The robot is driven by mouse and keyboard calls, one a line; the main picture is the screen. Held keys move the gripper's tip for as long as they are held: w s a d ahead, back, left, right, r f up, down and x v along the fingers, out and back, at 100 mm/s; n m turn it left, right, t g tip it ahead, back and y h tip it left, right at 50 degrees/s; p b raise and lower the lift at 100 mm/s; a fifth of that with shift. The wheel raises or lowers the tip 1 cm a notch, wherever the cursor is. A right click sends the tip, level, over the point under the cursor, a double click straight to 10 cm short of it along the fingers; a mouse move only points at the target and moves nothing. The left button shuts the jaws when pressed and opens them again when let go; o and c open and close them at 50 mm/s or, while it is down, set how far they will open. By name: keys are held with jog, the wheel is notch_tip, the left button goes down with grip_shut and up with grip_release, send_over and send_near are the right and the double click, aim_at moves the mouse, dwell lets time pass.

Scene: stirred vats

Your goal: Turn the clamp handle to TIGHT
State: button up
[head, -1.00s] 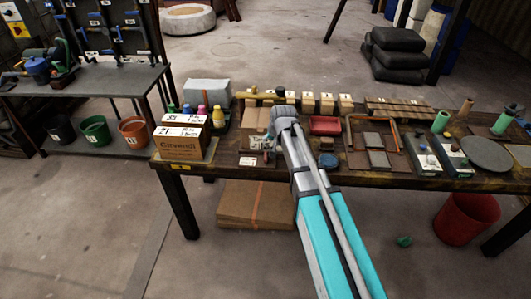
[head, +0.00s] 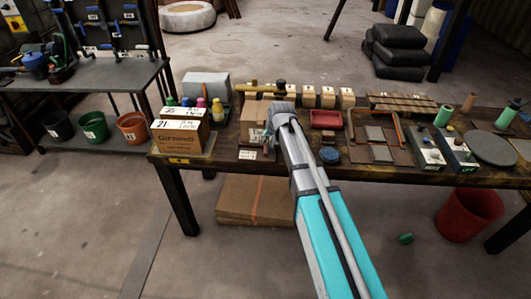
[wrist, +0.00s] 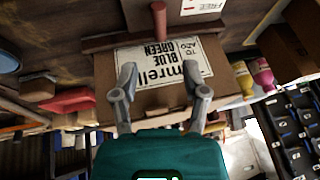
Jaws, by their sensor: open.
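The clamp handle is a red-brown rod (wrist: 158,20) standing out from a dark red bar at the top of the wrist view. It points towards the side marked by a white label reading FREE (wrist: 202,5). My gripper (wrist: 160,70) is open and empty. Its two fingers are spread below the rod in the picture, roughly in line with it and apart from it. In the head view my gripper (head: 266,138) is over the front of the bench, near a small white label (head: 248,155). My wrist hides most of the clamp there. No TIGHT marking is readable.
A cardboard box with a printed label (wrist: 160,62) lies behind the fingers. In the head view a carton (head: 180,140) and coloured bottles stand left on the bench (head: 310,176).

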aim_at(266, 148)
jog(key=shift+b+x, duration=4.3)
jog(key=shift+x, duration=0.8)
grip_shut()
